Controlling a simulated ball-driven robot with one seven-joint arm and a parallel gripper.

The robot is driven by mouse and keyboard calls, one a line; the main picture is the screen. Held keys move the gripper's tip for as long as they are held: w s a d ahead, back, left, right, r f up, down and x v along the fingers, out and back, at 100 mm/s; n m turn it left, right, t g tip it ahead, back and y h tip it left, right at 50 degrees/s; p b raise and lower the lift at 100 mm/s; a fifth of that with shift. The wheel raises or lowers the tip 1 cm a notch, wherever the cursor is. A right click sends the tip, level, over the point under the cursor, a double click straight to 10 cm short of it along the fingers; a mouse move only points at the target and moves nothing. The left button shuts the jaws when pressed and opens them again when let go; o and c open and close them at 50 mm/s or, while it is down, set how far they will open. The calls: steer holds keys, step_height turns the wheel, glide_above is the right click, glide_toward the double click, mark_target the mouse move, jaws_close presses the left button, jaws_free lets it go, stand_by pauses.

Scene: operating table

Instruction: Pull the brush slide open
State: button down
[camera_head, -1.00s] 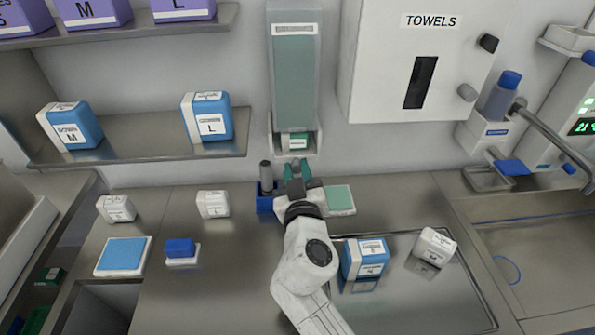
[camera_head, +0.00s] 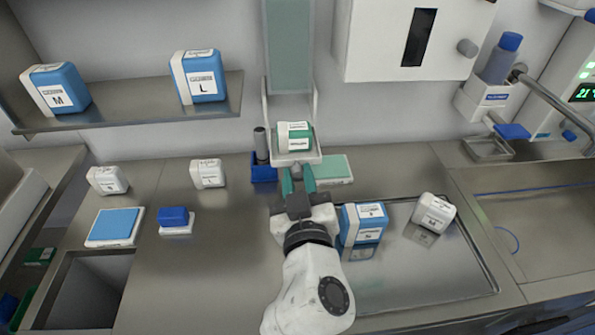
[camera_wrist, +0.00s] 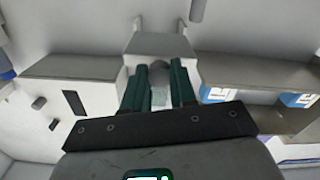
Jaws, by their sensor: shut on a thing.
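The brush slide (camera_head: 292,159) is a white tray standing out from the foot of the tall brush dispenser (camera_head: 288,50) on the back wall. A green and white brush pack (camera_head: 294,136) lies in it. My gripper (camera_head: 298,182) is at the slide's front edge, its green fingers shut on the slide's handle, which the fingers mostly hide. In the wrist view my gripper (camera_wrist: 160,85) has a grey rounded part between its fingers, against the pale slide front (camera_wrist: 160,44).
A blue holder with a grey cylinder (camera_head: 263,168) stands just left of the slide, and a green-topped pad (camera_head: 333,168) lies just right. A blue box (camera_head: 362,223) and a white box (camera_head: 434,213) stand on the steel tray.

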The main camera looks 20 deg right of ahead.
steer(key=c, duration=0.9)
jaws_free()
steer(key=b+v, duration=0.3)
steer(key=v, duration=0.7)
steer(key=shift+s+a, duration=0.15)
steer(key=shift+s, duration=0.2)
